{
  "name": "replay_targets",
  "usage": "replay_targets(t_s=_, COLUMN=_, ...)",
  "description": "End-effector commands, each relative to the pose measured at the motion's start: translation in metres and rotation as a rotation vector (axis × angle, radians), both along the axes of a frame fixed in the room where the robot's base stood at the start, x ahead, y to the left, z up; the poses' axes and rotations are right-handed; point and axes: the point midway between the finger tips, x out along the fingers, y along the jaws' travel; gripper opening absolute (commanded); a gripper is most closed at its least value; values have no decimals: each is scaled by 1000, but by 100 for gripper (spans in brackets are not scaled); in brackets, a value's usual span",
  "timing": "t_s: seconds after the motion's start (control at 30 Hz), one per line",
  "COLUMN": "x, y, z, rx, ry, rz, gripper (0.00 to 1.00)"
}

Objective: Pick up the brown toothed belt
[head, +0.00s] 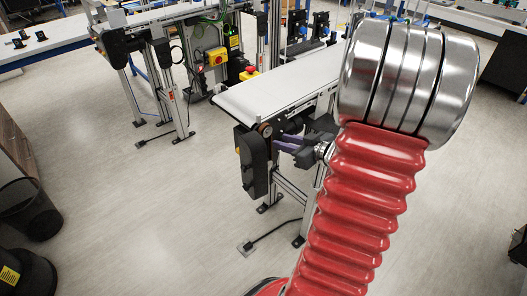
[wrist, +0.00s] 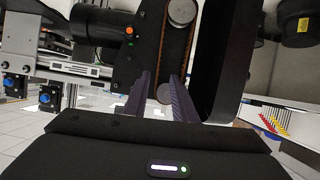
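The brown toothed belt (wrist: 190,47) shows in the wrist view as a thin upright loop with brown edges. It runs around a grey upper pulley (wrist: 181,13) and a grey lower pulley (wrist: 164,93) on a dark plate. My gripper (wrist: 161,78) has two purple fingers, apart and pointing at the lower part of the belt, one to each side of the lower pulley. I see nothing held between them. In the head view my gripper (head: 277,142) is at the near end of the white conveyor, beside its drive. The belt cannot be made out there.
A black cover (head: 255,165) hangs at the conveyor's end; a black wall (wrist: 222,60) stands close to the right finger in the wrist view. The white conveyor (head: 285,82) runs away behind. A second stand (head: 170,85) is at the left. The floor (head: 140,210) at left is mostly clear.

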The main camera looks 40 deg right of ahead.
Motion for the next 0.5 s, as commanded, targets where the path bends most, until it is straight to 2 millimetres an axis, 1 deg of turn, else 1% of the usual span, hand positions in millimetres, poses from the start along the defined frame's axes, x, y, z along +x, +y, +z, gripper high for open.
replay_targets(t_s=0.27, x=3, y=0, z=-2, rx=0, ry=0, rz=1, gripper=25)
replay_targets(t_s=0.37, x=10, y=-1, z=-6, rx=2, ry=1, rz=1, gripper=25)
replay_targets(t_s=0.5, x=24, y=-3, z=-15, rx=2, ry=1, rz=1, gripper=25)
